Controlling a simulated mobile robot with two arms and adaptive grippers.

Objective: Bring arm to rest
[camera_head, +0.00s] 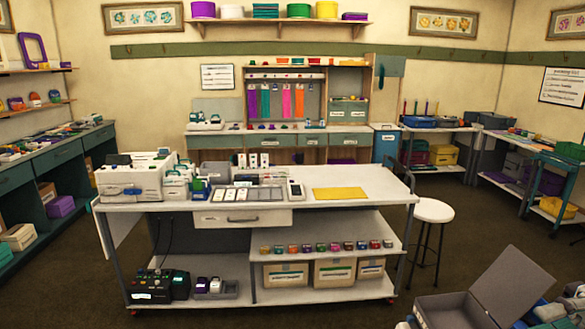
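Neither of my grippers nor either arm shows in the head view. I cannot see whether they are open, shut or holding anything. The nearest large thing is a white-topped work cart (300,205) in the middle of the room, and no arm is over it or touching it.
A yellow mat (339,193) and white machines (130,180) are on the cart. A white stool (433,211) stands at its right. An open grey case (510,290) is at the lower right. Counters line the left and back walls. Dark floor is clear left of the cart.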

